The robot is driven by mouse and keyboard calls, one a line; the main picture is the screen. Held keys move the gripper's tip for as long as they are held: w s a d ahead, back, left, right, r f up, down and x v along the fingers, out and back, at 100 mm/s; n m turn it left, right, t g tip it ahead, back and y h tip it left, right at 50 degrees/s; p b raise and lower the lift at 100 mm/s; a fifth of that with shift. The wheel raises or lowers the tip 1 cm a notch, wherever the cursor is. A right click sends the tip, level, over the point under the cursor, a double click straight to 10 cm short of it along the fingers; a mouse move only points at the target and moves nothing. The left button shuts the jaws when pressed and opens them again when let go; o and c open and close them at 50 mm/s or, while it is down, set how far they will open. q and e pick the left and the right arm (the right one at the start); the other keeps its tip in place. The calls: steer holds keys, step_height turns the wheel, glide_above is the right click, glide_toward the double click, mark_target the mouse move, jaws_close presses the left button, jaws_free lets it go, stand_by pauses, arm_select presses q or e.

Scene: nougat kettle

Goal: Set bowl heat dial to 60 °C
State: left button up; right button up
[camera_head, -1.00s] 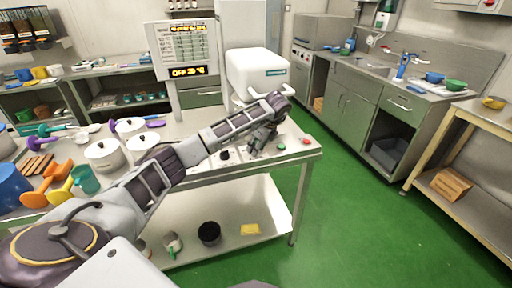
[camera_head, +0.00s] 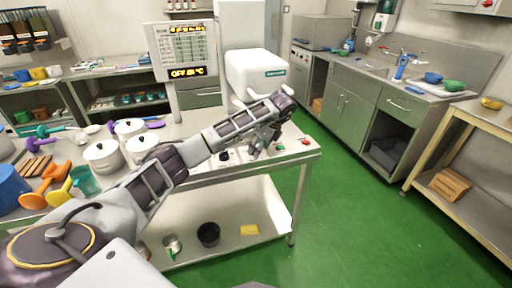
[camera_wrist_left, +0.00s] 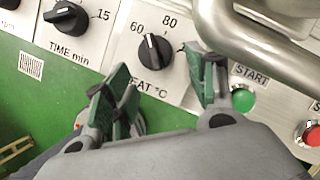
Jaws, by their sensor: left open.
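The bowl heat dial (camera_wrist_left: 155,52) is a black knob with a white pointer line on the metal panel. Its line points up and slightly left, around the 60 and 80 marks; I cannot read an exact value. My left gripper (camera_wrist_left: 167,72) is open, its green-padded fingers spread at either side below the dial, apparently apart from it. In the head view my left gripper (camera_head: 259,147) is over the right end of the machine's counter, hiding part of the panel. My right gripper is not visible.
The time dial (camera_wrist_left: 66,17) is left of the heat dial. The green START button (camera_wrist_left: 243,98) is right of the right finger, with a red button (camera_wrist_left: 312,134) farther right. A thick metal bar (camera_wrist_left: 250,45) passes close above the right finger. White pots (camera_head: 104,154) stand left on the counter.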

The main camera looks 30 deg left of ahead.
arm_select(q)
steer(key=d, duration=1)
steer(key=shift+s+d, duration=0.2)
steer(key=shift+d, duration=0.05)
